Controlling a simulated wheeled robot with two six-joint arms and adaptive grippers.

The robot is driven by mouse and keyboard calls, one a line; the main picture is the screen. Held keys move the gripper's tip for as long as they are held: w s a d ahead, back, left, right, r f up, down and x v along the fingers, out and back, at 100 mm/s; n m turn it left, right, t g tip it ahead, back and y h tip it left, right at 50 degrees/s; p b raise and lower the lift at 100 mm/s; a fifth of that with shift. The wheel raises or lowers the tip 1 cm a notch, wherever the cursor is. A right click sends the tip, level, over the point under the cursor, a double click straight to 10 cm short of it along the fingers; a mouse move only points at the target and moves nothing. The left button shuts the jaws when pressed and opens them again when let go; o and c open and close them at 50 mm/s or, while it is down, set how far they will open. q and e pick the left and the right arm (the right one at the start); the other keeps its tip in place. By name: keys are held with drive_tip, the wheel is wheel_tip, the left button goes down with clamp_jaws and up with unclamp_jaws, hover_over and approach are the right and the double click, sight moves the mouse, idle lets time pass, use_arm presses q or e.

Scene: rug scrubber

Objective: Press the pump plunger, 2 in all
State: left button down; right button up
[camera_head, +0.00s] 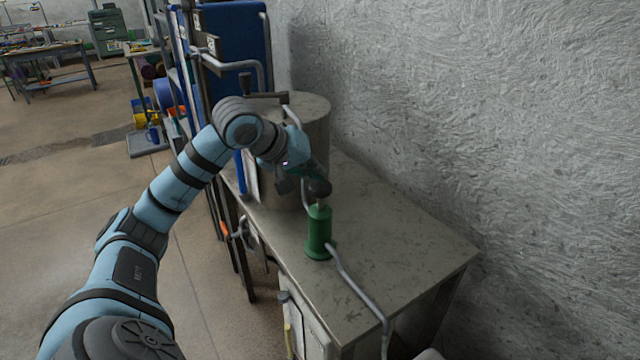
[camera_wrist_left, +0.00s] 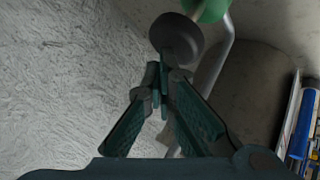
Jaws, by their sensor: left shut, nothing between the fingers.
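The pump is a green cylinder (camera_head: 319,232) standing upright on the metal bench. Its plunger has a dark round knob (camera_head: 318,188) on top, with a short bit of rod visible below it. In the left wrist view the knob (camera_wrist_left: 176,40) is just beyond my fingertips, with part of the green body (camera_wrist_left: 208,10) behind it. My left gripper (camera_head: 304,179) is beside the knob, on its upper-left side in the head view. Its fingers (camera_wrist_left: 163,78) are shut with nothing between them. I cannot tell whether the fingertips touch the knob. My right gripper is out of view.
The bench top (camera_head: 400,253) is clear to the right of the pump. A large metal drum (camera_head: 312,112) stands behind my left gripper. A grey pipe (camera_head: 357,288) runs from the pump to the bench's front corner. A rough grey wall (camera_head: 480,110) bounds the right side.

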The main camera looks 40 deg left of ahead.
use_arm(q)
drive_tip(key=shift+f+b, duration=0.95)
drive_tip(key=shift+f, duration=0.5)
idle(1.0)
drive_tip(key=shift+r+p, duration=2.35)
drive_tip(key=shift+p, duration=0.35)
wheel_tip(320, 180, up, 5)
drive_tip(key=p, duration=0.5)
drive_tip(key=shift+p, duration=0.3)
drive_tip(key=shift+w, duration=0.1)
